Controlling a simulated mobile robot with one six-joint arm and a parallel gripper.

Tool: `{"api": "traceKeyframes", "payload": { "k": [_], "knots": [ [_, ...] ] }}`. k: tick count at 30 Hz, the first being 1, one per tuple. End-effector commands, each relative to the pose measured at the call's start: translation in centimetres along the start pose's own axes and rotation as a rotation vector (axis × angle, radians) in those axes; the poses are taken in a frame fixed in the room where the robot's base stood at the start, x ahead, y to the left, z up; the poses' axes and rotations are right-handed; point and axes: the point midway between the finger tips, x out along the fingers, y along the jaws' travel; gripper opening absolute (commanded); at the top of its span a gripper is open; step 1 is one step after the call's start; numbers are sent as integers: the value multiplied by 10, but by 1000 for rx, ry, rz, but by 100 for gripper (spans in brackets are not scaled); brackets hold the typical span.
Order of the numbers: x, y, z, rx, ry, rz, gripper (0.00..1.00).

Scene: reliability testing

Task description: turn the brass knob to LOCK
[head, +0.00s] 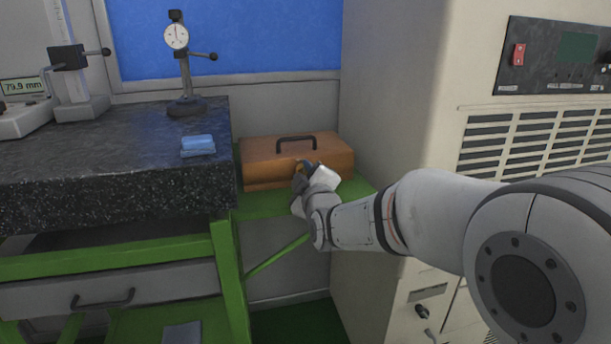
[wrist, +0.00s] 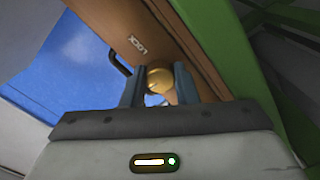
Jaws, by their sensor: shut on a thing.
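A brown wooden case (head: 262,152) with a dark top handle (head: 296,140) sits on a green shelf beside the granite table. In the head view my gripper (head: 306,168) is at the front of the case and hides most of the knob. Which way the knob points cannot be told.
The granite table (head: 110,170) at left bears a dial gauge stand (head: 186,105), a blue block (head: 198,145) and a height gauge (head: 75,85). A large beige cabinet (head: 400,110) stands close on the right. The green shelf (head: 270,205) shows in front of the case.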

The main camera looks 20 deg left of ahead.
Motion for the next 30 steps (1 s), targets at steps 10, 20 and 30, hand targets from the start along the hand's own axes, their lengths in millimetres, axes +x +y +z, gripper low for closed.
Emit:
{"api": "traceKeyframes", "payload": {
  "k": [10, 20, 30],
  "knots": [
    [0, -4, 2, 196, 2, 3, 4],
    [0, -4, 2, 505, 5, 3, 4],
    [0, -3, 1, 828, 5, 2, 4]
  ]
}}
